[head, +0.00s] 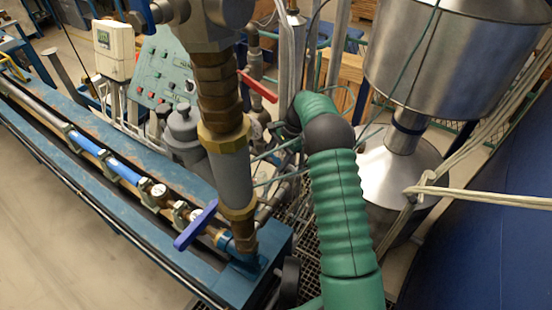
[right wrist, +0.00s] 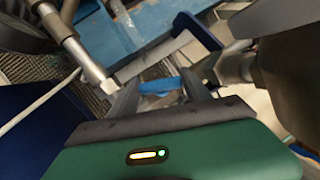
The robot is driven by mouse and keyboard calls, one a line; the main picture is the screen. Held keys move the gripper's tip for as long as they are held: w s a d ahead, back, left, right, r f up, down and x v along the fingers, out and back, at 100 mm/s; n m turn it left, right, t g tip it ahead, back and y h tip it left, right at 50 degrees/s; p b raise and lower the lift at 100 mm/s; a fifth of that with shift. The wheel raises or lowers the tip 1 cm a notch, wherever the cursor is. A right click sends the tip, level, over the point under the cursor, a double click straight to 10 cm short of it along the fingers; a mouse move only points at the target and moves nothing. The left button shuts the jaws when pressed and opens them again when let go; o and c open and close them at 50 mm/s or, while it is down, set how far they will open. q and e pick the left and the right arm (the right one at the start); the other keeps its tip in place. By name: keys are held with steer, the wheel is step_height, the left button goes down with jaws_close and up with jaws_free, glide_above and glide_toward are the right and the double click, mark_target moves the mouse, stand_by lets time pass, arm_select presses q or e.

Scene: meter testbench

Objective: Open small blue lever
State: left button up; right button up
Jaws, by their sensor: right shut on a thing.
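In the right wrist view, a small blue lever (right wrist: 160,86) lies between the fingers of my right gripper (right wrist: 160,90), which is shut on it. In the head view my green right arm reaches up and bends behind the thick brown pipe. The fingers and the small lever are hidden there. A larger blue lever (head: 196,226) sits at the lower end of that pipe, apart from my gripper. My left gripper is not in view.
The thick vertical pipe (head: 232,175) stands close to my right arm. A red lever (head: 257,86) is behind it. A steel tank (head: 450,60) stands at the right. The blue bench (head: 105,215) carries a pipe run at the left. A green control panel (head: 165,72) is behind.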

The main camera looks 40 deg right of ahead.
steer(key=shift+s+f, duration=0.1)
steer(key=shift+f, duration=0.05)
steer(key=o, duration=1.2)
steer(key=shift+c, duration=0.2)
steer(key=shift+o, duration=1)
steer(key=shift+d, duration=0.15)
steer(key=b+v, duration=0.2)
steer(key=v, duration=0.6)
steer(key=shift+w+d, duration=0.1)
steer(key=shift+w, duration=0.1)
steer(key=v, duration=0.8)
steer(key=shift+d+r+b, duration=0.2)
steer(key=shift+r+b, duration=0.05)
steer(key=shift+b, duration=0.05)
steer(key=shift+s, duration=0.1)
